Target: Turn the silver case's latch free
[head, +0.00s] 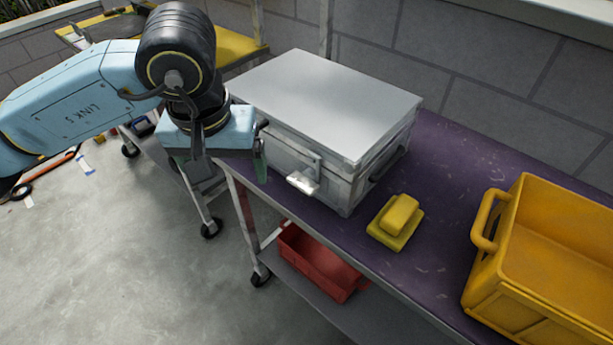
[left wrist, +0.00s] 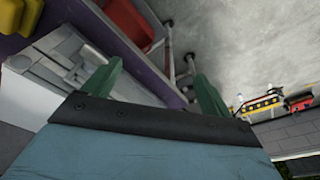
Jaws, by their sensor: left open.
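The silver case (head: 335,100) stands on the purple-topped cart with its lid down. Its latch (head: 303,180) is on the front face, with a pale tab sticking out at the lower end. My left gripper (head: 259,165) is left of the latch, near the case's front left corner, fingers pointing down in the head view. One green finger shows there; the other is hard to make out. In the left wrist view the two green fingers (left wrist: 155,88) are spread with nothing between them. The case front (left wrist: 45,75) lies left of them. My right gripper is out of view.
A yellow sponge-like block (head: 397,220) lies on the purple cart top (head: 440,190), right of the case. A yellow crate (head: 550,250) stands farther right. A red bin (head: 315,262) sits on the lower shelf. A grey block wall is behind; open floor lies left.

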